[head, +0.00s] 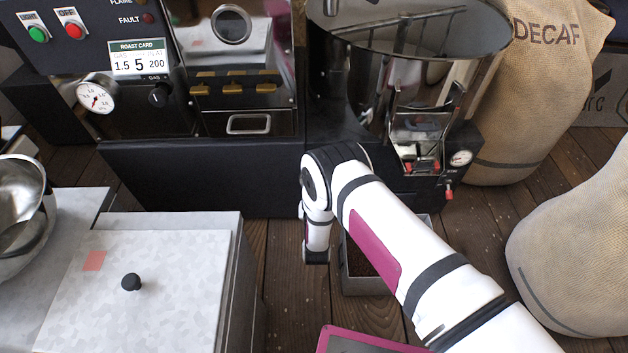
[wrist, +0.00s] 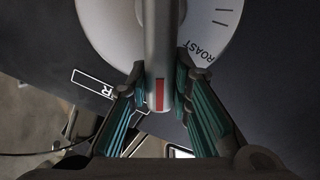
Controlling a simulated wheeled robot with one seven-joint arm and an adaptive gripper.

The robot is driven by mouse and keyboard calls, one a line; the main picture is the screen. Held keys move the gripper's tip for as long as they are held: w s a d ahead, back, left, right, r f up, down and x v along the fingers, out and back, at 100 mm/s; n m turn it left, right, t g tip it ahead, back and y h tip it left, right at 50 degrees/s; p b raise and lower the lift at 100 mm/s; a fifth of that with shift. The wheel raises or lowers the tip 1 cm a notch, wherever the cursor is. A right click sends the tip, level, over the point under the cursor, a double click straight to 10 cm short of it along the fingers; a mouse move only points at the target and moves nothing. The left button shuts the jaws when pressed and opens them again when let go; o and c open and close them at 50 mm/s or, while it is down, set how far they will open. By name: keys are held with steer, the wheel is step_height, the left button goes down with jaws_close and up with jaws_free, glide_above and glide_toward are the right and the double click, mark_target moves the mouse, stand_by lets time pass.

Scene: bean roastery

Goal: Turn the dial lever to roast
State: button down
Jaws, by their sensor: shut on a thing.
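In the wrist view, the dial lever (wrist: 161,50) is a grey bar with a red mark near its lower end. It points straight down the picture. My gripper (wrist: 160,74) has its teal-padded fingers on both sides of the lever and is shut on it. Behind the lever is the pale round dial plate (wrist: 106,22). The printed word ROAST (wrist: 204,53) is on the plate to the right of the lever, and the red mark is not in line with it. In the head view I cannot make out the lever, the dial or my gripper's fingers.
The head view shows a dark roaster front (head: 200,170), a round metal cooling pan (head: 410,25) and a burlap DECAF sack (head: 530,90). A grey bin (head: 368,286) stands on the floor by my arm. A lidded grey cabinet (head: 170,290) is at lower left. Wood floor shows between.

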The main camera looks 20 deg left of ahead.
steer(key=shift+s+f, duration=0.1)
steer(key=shift+f, duration=0.05)
steer(key=c, duration=1.4)
jaws_free()
steer(key=shift+c, duration=0.2)
steer(key=v, duration=1.2)
